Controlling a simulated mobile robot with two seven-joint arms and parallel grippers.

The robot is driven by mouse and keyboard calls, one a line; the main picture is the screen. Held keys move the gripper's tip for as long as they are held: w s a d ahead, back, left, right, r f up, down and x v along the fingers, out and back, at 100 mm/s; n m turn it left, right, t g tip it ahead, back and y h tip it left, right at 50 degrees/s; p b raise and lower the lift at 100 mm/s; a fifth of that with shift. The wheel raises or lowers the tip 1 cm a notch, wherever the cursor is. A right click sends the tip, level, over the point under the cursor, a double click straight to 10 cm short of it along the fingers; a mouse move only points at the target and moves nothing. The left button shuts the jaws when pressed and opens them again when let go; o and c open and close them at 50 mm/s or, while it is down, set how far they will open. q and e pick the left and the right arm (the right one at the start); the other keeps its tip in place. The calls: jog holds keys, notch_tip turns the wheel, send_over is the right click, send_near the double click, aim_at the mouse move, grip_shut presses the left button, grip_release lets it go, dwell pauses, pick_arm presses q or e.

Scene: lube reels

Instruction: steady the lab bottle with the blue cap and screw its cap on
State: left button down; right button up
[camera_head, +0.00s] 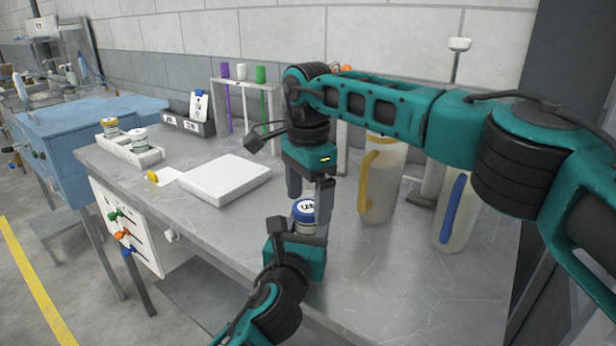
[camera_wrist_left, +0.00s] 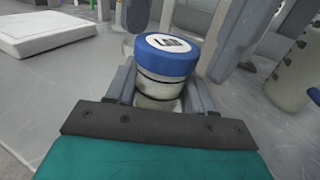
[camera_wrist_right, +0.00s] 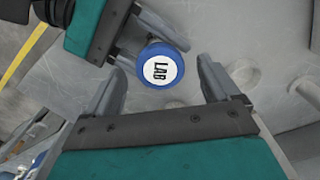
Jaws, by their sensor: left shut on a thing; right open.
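The lab bottle (camera_head: 304,226) stands upright on the metal table, with the blue cap (camera_head: 304,210) seated on its top. The cap carries a white label reading LAB and shows in the left wrist view (camera_wrist_left: 167,55) and the right wrist view (camera_wrist_right: 160,66). My left gripper (camera_wrist_left: 158,95) is shut on the bottle's body below the cap; its fingers lie on either side. My right gripper (camera_wrist_right: 160,82) is open above the bottle, pointing down, its fingers apart on both sides of the cap without visible contact. The bottle's lower body is hidden by my left gripper.
A white flat slab (camera_head: 225,180) lies left of the bottle. Two large jugs with yellow (camera_head: 367,182) and blue (camera_head: 453,208) handles stand to the right. A rack with coloured sticks (camera_head: 243,85) stands behind. The table's front right area is clear.

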jog(key=shift+f, duration=0.35)
jog(key=shift+c, duration=0.2)
jog(key=c, duration=1.1)
jog(key=m, duration=0.8)
jog(key=shift+m, duration=0.4)
jog(key=m, duration=0.5)
jog(key=shift+m, duration=0.3)
jog(key=m, duration=0.4)
jog(key=shift+m, duration=0.3)
jog(key=o, duration=1.2)
jog(key=shift+o, duration=0.2)
